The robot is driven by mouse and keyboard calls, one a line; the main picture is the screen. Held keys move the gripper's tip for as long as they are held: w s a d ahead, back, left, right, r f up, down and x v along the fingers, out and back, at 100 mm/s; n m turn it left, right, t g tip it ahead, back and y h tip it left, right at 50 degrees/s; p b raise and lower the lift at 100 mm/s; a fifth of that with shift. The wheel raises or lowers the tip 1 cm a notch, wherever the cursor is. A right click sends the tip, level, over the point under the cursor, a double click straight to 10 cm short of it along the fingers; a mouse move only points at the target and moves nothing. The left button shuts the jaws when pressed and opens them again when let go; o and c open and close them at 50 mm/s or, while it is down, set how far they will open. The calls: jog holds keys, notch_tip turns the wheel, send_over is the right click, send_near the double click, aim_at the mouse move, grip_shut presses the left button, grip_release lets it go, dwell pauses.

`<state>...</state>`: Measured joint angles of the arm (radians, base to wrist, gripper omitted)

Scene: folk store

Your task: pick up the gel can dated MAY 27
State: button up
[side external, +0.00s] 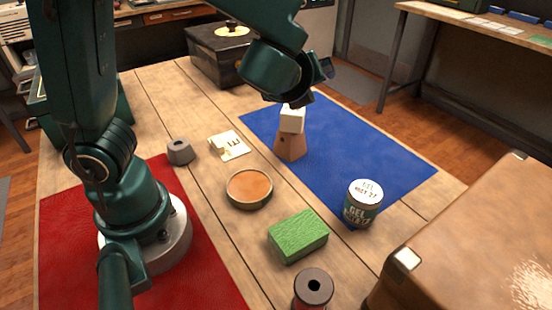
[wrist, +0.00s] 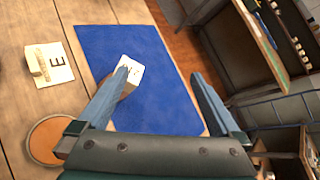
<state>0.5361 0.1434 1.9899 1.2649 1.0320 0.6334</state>
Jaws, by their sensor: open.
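The gel can (side external: 362,203) stands upright at the near right part of the blue mat (side external: 400,160) in the side external view. Its white lid carries dark lettering that appears to read GEL and MAY 27, and its side is dark with a GEL label. I do not see it in the wrist view. My gripper (side external: 308,86) is above the far part of the mat, away from the can. In the wrist view my gripper (wrist: 160,74) has its fingers wide apart with nothing held between them.
A white block (side external: 292,119) sits on a brown wooden block (side external: 291,146) below my gripper. A green sponge (side external: 298,236), a dark spool (side external: 313,288) and a large brown case (side external: 470,250) are near the can. A round tan dish (side external: 249,188) lies left.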

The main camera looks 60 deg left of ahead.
aim_at(371, 185)
jog(key=d+f+m+t+h, duration=0.1)
jog(key=d+f+m, duration=0.2)
jog(key=d, duration=0.2)
jog(key=w+d+f+m+t+h, duration=0.1)
jog(key=d+f+m, duration=0.2)
jog(key=d+m, duration=0.1)
jog(key=w+d+f+m+t+h, duration=0.1)
jog(key=d+f+m+h, duration=0.1)
jog(key=d, duration=0.5)
jog(key=shift+w+f+m, duration=0.25)
jog(key=shift+f+m, duration=0.2)
jog(key=shift+m, duration=0.55)
jog(key=shift+t, duration=0.3)
jog(key=shift+f, duration=2)
jog(key=f, duration=0.3)
jog(key=shift+w+a, duration=0.2)
jog(key=shift+w, duration=0.05)
jog(key=shift+x, duration=1.15)
jog(key=shift+w+r, duration=0.1)
jog(key=shift+r, duration=0.05)
jog(key=c, duration=1.5)
jog(key=shift+o, duration=0.2)
